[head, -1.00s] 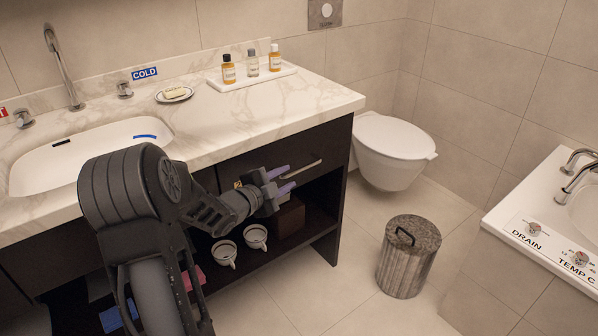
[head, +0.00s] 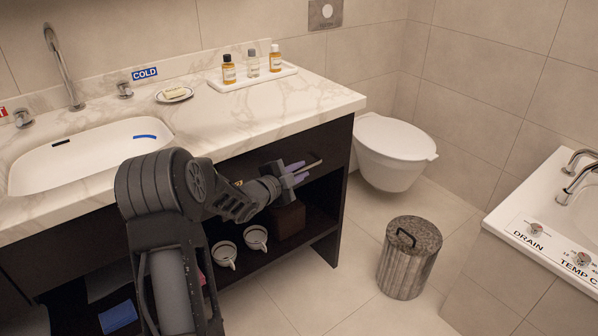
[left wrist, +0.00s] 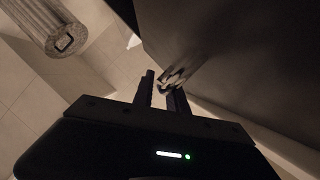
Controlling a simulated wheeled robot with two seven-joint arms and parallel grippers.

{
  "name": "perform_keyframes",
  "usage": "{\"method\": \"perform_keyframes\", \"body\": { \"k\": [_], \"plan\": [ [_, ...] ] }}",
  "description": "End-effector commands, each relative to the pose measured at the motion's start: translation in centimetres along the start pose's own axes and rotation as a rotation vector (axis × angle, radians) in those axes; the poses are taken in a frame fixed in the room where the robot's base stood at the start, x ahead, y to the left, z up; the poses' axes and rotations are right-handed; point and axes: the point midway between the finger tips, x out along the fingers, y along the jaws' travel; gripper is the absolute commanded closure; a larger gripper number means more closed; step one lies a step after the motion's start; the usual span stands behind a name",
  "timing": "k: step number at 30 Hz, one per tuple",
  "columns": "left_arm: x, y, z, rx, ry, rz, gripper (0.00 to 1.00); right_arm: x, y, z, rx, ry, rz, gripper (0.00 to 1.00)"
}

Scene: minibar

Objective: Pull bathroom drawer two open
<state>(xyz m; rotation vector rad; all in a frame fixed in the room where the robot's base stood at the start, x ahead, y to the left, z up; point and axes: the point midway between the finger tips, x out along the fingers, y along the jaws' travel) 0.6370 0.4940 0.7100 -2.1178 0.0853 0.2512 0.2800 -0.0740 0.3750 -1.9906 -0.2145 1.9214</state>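The dark drawer front (head: 335,145) is under the marble counter at the right end of the vanity, and it looks closed. Its metal bar handle (head: 314,165) shows just beyond my left fingertips. My left gripper (head: 300,172) is in front of the drawer with its two purple fingers apart. In the left wrist view the fingers (left wrist: 162,88) are apart, and the shiny handle (left wrist: 174,76) is at the tip of the right-hand finger. I cannot tell whether they touch. The handle's other end is hidden behind the gripper. My right gripper is not in view.
Below the drawer, an open shelf holds two white cups (head: 256,238) and a brown box (head: 288,220). A lidded bin (head: 408,258) stands on the floor to the right. A toilet (head: 392,150) is beyond the vanity. The floor between vanity and bin is clear.

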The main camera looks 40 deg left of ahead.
Motion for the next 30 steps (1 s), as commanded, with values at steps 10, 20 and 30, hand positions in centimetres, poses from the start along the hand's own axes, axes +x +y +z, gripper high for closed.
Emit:
{"method": "perform_keyframes", "body": {
  "k": [10, 20, 30],
  "plan": [
    [-0.02, 0.00, 0.00, 0.000, 0.000, 0.000, 1.00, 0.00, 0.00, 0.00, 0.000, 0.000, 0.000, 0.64],
    [-0.02, 0.02, 0.01, 0.000, 0.000, 0.000, 1.00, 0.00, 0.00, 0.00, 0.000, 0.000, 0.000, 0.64],
    [-0.03, 0.03, 0.02, 0.000, 0.000, 0.001, 1.00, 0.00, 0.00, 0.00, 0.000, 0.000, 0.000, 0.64]
  ]
}}
